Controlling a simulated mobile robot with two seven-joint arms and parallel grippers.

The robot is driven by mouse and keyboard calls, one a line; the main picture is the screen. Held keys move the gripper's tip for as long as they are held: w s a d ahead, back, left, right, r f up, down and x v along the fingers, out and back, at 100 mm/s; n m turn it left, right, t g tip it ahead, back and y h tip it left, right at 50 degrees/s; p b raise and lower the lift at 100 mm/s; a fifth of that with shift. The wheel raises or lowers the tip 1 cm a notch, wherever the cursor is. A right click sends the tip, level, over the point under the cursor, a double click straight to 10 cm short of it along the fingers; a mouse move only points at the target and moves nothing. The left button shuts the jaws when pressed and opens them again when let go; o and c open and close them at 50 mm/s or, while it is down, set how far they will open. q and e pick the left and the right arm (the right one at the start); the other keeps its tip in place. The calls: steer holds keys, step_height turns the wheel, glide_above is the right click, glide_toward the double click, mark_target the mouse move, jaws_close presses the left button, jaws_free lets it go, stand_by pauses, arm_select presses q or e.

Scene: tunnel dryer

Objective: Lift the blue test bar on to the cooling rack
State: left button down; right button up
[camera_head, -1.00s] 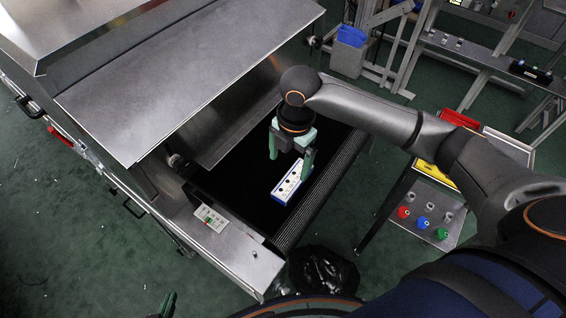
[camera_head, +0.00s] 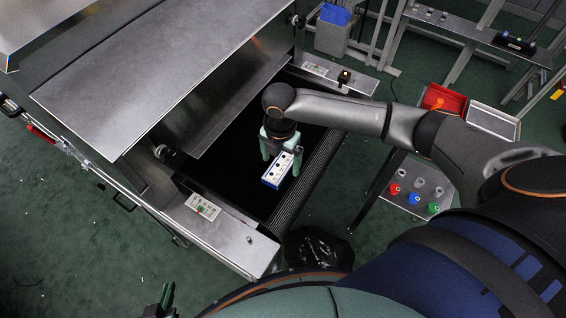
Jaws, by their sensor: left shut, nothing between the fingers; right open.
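The blue test bar (camera_head: 276,173), with a white top face marked with dark dots, lies on the dark belt (camera_head: 235,150) at the dryer's mouth. My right gripper (camera_head: 281,157) is over its far end, pale green fingers open, one to each side of the bar. Whether they touch it I cannot tell. My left gripper (camera_head: 161,303) is shut and empty at the bottom edge, away from the bar. A grey metal rack with shelves (camera_head: 465,38) at the top right looks like the cooling rack; a dark bar (camera_head: 514,43) lies on it.
A stand at the right holds a red tray (camera_head: 443,101), a pale tray (camera_head: 494,122) and a lower shelf (camera_head: 428,188) with coloured knobs. A black bag (camera_head: 318,248) is below the belt end. The dryer hood (camera_head: 165,75) overhangs the belt.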

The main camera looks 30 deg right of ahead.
steer(key=shift+f, duration=0.65)
steer(key=c, duration=1.5)
jaws_close()
steer(key=shift+r, duration=0.15)
